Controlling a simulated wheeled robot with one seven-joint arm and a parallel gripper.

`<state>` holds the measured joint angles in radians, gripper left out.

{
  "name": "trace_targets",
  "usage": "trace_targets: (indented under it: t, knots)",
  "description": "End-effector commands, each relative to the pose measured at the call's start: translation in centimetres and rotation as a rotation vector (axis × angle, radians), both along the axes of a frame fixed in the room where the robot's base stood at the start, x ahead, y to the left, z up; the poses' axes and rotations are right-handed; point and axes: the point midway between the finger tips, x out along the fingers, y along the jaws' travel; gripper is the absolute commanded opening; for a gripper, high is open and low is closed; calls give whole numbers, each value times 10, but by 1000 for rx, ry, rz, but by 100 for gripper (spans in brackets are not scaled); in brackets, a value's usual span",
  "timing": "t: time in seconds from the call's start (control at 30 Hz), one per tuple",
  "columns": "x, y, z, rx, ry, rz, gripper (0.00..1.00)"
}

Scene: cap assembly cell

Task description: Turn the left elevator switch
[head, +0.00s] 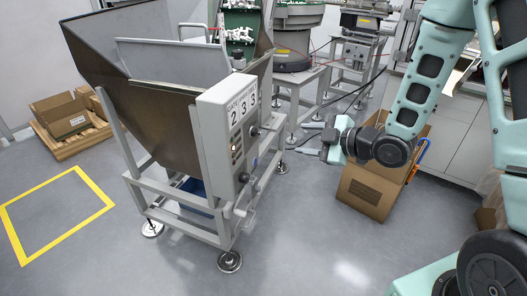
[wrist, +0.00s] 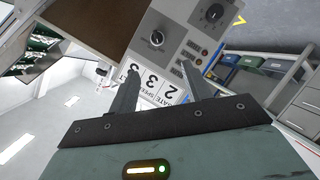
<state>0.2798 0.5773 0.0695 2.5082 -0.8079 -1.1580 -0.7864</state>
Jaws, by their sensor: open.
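The grey elevator control box (head: 228,130) is fixed to the side of the metal hopper and carries a "233" label. Its panel has two dark rotary switches: one (wrist: 157,38) near the middle of the wrist view and another (wrist: 213,13) at the top right. The wrist view is tilted, so I cannot tell which is the left one. My gripper (head: 310,143) is open and empty, to the right of the box and apart from it. In the wrist view its two fingers (wrist: 160,72) point toward the panel, with the first switch beyond the gap between them.
Small indicators or buttons (wrist: 190,52) sit beside the switches. The hopper's frame (head: 185,225) stands on round feet. A cardboard box (head: 366,190) stands on the floor below my arm. Other machines (head: 295,50) are behind. The floor in front is clear.

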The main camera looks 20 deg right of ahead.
Motion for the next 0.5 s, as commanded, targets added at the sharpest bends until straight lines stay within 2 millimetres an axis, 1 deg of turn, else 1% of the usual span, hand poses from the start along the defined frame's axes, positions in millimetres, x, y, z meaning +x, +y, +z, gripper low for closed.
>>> trace_targets:
  t: [0.03,0.2,0.37,0.5]
  knots:
    - [0,-5,-9,9,-26,4,49]
    - [2,-8,-8,21,-74,17,49]
    - [17,3,-12,21,-74,19,49]
    - [40,18,-20,22,-73,20,49]
